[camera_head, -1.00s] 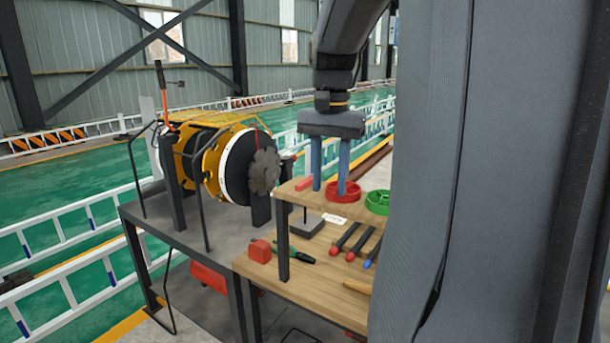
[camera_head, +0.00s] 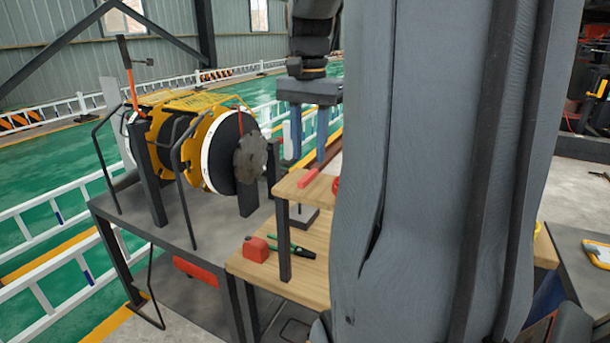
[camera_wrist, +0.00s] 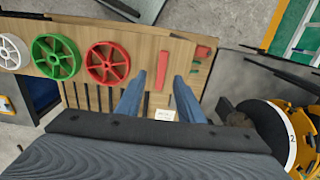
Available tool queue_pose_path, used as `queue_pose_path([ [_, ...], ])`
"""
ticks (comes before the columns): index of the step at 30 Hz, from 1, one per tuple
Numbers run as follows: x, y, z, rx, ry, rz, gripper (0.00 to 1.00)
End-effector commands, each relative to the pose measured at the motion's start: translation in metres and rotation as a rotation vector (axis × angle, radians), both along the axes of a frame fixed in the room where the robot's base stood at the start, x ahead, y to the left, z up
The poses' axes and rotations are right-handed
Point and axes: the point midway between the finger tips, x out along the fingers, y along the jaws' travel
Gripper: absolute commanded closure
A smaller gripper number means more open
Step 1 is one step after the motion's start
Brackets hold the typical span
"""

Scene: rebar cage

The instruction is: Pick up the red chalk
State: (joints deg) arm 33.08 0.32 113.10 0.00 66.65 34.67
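The red chalk (camera_head: 308,178) is a short red bar lying on the raised wooden shelf (camera_head: 290,188) near its left end. It also shows in the wrist view (camera_wrist: 162,71) as an upright red strip on the shelf, between the lines of my two fingers. My gripper (camera_head: 309,150) has two blue fingers spread apart, pointing down, with nothing between them. In the head view the fingers are above and behind the chalk. In the wrist view my gripper (camera_wrist: 157,90) is open, with the chalk beyond the fingertips and apart from them.
Red (camera_wrist: 107,63), green (camera_wrist: 56,58) and white (camera_wrist: 12,52) wheels lie on the shelf left of the chalk in the wrist view. A red block (camera_head: 256,249) and a green-handled tool (camera_head: 285,247) lie on the lower bench. A yellow-black drum machine (camera_head: 205,150) stands to the left.

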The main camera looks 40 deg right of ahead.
Motion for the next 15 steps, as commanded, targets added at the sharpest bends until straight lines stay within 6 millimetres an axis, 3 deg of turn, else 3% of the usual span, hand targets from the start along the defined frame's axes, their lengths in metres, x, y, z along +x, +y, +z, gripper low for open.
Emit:
queue_pose_path([
  [9,0.002,0.003,-0.038,0.001,0.002,0.003,0.66],
  [15,0.003,0.004,-0.052,0.000,0.000,0.004,0.66],
])
